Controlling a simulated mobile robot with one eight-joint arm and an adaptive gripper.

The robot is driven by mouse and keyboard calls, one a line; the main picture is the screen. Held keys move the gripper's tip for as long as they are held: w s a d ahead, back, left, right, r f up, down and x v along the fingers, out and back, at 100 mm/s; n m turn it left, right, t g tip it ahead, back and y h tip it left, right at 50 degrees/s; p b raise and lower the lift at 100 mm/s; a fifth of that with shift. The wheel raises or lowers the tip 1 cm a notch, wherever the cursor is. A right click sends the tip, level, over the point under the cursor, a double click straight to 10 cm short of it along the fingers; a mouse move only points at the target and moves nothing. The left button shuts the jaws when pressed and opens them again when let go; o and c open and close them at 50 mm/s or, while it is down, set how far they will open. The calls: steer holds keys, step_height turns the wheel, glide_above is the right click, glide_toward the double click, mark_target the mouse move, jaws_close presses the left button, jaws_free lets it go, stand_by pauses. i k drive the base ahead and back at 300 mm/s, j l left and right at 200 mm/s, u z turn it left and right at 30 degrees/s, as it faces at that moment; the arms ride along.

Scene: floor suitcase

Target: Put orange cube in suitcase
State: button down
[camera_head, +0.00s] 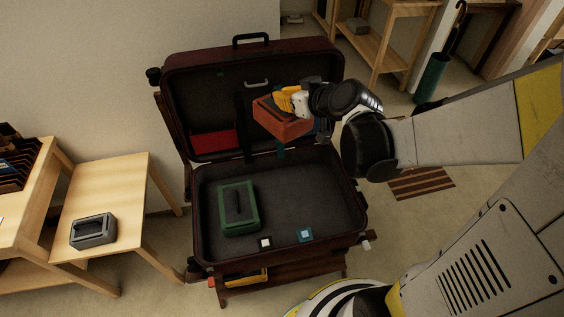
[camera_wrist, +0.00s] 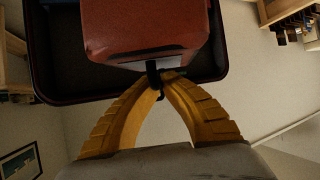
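The orange cube (camera_head: 281,122) is a red-orange box with a black handle; it also fills the top of the wrist view (camera_wrist: 145,32). My gripper (camera_head: 284,103) has its yellow fingers closed on the handle, which the wrist view shows between the fingertips (camera_wrist: 162,80). The cube hangs in the air, in front of the raised lid in the head view. The dark red suitcase (camera_head: 357,208) stands open on a low wooden rack, its lid upright at the back. A green box (camera_head: 239,208) with a dark handle lies in the left part of its base.
The right part of the suitcase base is bare, apart from a small white square (camera_head: 265,242) and a blue square (camera_head: 305,235) by the front. A grey box (camera_head: 93,231) stands on a wooden table (camera_head: 115,184) at left. A wooden shelf (camera_head: 386,45) stands behind.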

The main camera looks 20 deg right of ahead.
mark_target(315, 192)
steer(key=k+l, duration=0.1)
steer(key=l, duration=0.55)
steer(key=k+l, duration=0.1)
steer(key=l, duration=0.55)
steer(key=k+l, duration=0.1)
steer(key=l, duration=0.55)
steer(key=k+l, duration=0.1)
steer(key=l, duration=0.6)
